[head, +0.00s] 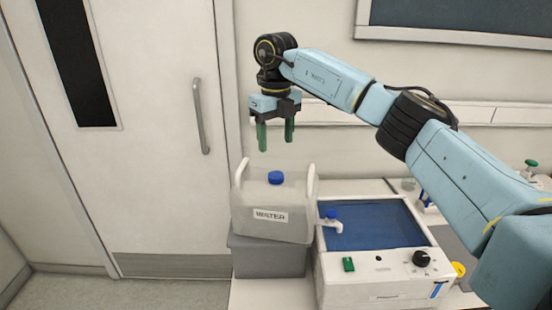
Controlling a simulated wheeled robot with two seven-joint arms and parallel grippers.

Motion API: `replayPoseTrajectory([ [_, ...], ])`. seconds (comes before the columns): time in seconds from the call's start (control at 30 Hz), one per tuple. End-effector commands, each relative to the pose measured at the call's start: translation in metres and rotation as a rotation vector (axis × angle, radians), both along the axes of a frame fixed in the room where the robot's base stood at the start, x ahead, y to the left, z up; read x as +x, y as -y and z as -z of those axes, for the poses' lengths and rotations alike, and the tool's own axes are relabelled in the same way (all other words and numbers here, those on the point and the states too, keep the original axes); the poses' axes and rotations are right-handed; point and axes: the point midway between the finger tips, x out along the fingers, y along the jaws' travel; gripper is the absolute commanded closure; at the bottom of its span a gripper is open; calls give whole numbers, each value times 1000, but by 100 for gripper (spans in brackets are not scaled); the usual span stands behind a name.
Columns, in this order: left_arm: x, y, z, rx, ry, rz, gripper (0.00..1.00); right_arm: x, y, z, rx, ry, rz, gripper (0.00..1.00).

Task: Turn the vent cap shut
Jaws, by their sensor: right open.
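A translucent water container (268,205) with a "WATER" label stands on a grey block. A blue cap (276,177), apparently the vent cap, sits on its top; whether it is tight cannot be told. My right gripper (276,146) points down above the cap, its two green fingers apart with nothing between them. There is a clear gap between fingertips and cap. A white tap (330,223) with a blue top sticks out from the container's right side. My left gripper is not in view.
The grey block (265,260) stands on a white bench. A white bath unit (372,262) with blue water, a green switch and a black knob is beside the container, under the tap. A door (160,120) and bare floor are at left.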

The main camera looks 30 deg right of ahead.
Motion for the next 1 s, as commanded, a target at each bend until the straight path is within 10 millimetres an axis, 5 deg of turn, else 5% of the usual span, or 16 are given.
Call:
replayPoseTrajectory([
  [0.3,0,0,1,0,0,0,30,0,0,-38,1,0,1,41],
  [0.73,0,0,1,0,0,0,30,3,-11,-30,28,9,-23,41],
  [0.87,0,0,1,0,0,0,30,13,-64,5,179,58,-123,41],
  [1.0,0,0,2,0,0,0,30,13,-169,52,528,150,-238,41],
])
